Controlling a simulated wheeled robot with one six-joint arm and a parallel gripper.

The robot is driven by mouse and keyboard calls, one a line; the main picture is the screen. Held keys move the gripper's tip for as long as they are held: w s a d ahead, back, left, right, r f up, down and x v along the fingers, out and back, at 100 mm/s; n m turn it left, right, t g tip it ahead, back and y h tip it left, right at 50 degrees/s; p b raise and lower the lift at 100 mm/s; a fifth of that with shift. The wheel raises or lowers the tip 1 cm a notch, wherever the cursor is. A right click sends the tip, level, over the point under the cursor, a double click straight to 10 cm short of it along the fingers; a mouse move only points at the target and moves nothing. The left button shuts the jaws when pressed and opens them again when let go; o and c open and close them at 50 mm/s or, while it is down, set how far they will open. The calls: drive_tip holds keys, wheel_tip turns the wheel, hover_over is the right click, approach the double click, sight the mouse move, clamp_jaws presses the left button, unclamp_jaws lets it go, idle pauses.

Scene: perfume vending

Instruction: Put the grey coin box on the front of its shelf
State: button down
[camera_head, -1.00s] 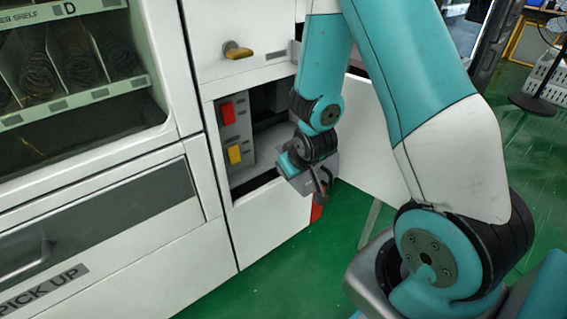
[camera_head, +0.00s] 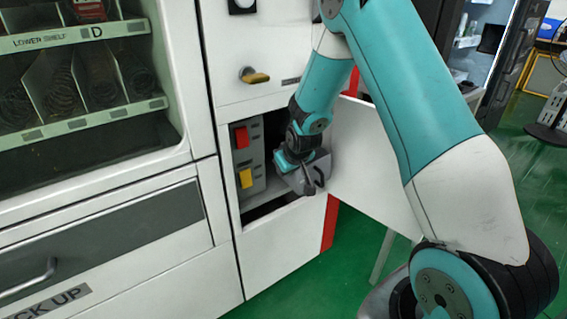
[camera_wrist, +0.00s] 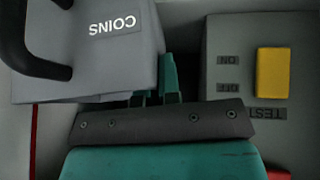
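The grey coin box (camera_head: 318,172) is at the opening of the lower cabinet compartment, partly inside and toward its right side. Its dark handle faces out. In the wrist view the grey coin box (camera_wrist: 95,55) fills the upper left, its COINS label upside down and its handle at the far left. My gripper (camera_head: 290,164) is at the box's left part. In the wrist view my gripper (camera_wrist: 155,92) has its fingers close together at the box's edge and appears shut on it; the fingertips are partly hidden. The shelf (camera_head: 268,190) shows below and left of the box.
A grey panel (camera_head: 256,150) with a red button (camera_head: 241,137) and a yellow button (camera_head: 246,178) stands left of the box, close to my gripper. The open white door (camera_head: 365,150) is on the right.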

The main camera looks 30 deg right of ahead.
drive_tip(key=shift+w+d, duration=0.2)
drive_tip(key=shift+w, duration=0.65)
drive_tip(key=w, duration=0.2)
drive_tip(key=w+d, duration=0.1)
drive_tip(key=shift+w+f, duration=0.2)
drive_tip(key=shift+f, duration=0.05)
drive_tip(key=shift+w+f, duration=0.2)
drive_tip(key=shift+f, duration=0.05)
drive_tip(key=shift+f+b, duration=0.15)
drive_tip(key=shift+b, duration=0.2)
drive_tip(key=c, duration=1.3)
unclamp_jaws()
